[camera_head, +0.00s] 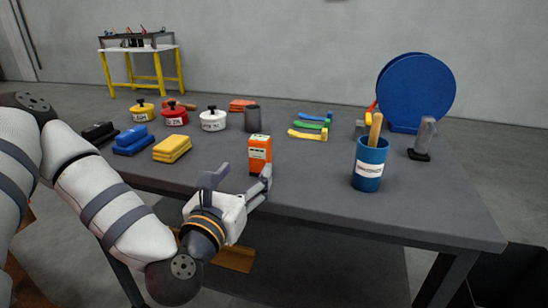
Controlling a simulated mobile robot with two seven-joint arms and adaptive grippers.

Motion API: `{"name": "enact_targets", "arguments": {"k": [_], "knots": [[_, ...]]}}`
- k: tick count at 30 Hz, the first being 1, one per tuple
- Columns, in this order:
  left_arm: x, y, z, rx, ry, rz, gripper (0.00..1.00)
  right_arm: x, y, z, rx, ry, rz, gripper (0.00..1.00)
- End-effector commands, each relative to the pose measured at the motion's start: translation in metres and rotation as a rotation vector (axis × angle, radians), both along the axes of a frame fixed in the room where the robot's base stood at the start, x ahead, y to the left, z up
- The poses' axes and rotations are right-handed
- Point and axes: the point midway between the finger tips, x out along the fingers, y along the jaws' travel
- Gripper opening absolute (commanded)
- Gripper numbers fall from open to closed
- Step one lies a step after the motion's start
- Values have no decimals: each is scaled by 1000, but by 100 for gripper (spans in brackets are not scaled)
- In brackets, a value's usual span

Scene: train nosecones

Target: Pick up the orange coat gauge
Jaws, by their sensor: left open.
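The orange coat gauge (260,156) stands upright on the grey table near its front edge, with a pale panel on its face. My left gripper (240,182) is open at the table's front edge, just in front of the gauge and to its lower left. One finger is raised at the left, and the other lies at the right, overlapping the gauge's lower right edge in the picture. I cannot tell whether that finger touches the gauge. Nothing shows between the fingers. My right gripper is not in view.
A blue cup (369,166) with a wooden handle stands to the right. Yellow pads (172,148) and blue pads (133,141) lie left. Several lidded pots, a dark cylinder (252,119) and a large blue disc (416,91) stand behind. The table between gauge and cup is clear.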

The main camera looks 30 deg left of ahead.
Motion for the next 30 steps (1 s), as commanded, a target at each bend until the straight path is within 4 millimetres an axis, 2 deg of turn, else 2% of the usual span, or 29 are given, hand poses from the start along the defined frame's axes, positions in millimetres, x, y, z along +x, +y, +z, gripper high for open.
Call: {"name": "enact_targets", "arguments": {"k": [1,3,8,12,15,18,23,24,25,30], "knots": [[13,4,-17,2,22,3,62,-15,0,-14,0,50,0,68],[28,7,-15,3,19,1,62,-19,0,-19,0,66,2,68],[46,11,-4,5,9,-2,62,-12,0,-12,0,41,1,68],[71,18,3,7,4,-1,62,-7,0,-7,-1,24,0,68],[88,22,0,6,11,-2,62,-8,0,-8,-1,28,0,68],[95,24,-1,5,14,-2,62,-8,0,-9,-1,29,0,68],[95,24,-1,4,13,-2,62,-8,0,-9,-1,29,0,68],[95,24,-1,4,13,-2,59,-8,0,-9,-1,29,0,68],[95,24,-1,4,13,-2,53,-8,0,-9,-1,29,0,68],[95,24,-1,4,13,-2,14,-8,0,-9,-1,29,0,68]]}}
